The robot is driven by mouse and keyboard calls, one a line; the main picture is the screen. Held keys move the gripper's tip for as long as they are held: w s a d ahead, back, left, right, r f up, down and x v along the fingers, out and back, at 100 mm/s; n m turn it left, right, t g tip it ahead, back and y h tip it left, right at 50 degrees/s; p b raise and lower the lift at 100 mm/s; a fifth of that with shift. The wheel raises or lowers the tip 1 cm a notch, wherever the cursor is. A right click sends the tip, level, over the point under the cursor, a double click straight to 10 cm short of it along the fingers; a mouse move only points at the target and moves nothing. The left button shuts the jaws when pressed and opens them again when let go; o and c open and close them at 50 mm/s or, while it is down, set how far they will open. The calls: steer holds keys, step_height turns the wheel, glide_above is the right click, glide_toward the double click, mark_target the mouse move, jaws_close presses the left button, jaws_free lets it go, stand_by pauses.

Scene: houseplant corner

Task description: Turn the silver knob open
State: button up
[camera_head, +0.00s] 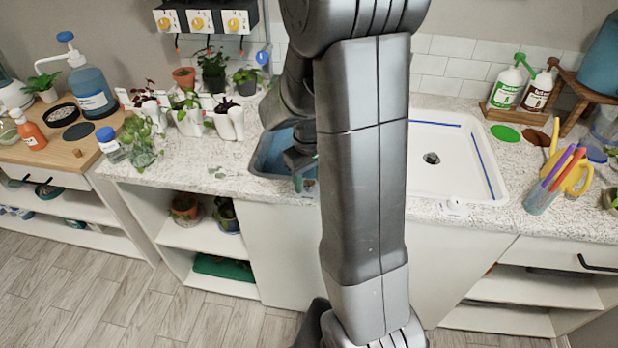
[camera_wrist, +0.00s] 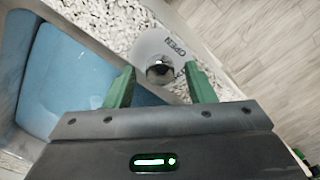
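The silver knob (camera_wrist: 160,72) is small, round and shiny in the wrist view. It sits on a pale round plate (camera_wrist: 152,44) marked "OPEN" at the counter's edge. My gripper (camera_wrist: 161,78) has two green fingers spread apart, one on each side of the knob as seen in the picture. A gap shows between each finger and the knob, and whether either touches it cannot be told. In the head view my gripper (camera_head: 304,166) is partly hidden by my arm beside the blue basin. The silver knob is not visible there, with my arm covering that area.
The blue basin (camera_wrist: 65,80) lies left of the knob in the wrist view.

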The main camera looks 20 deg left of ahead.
mark_target(309, 182)
step_height(309, 182, up, 14)
stand_by(0.7)
steer(key=shift+f, duration=0.15)
step_height(309, 182, down, 14)
steer(key=shift+r, duration=0.1)
stand_by(0.7)
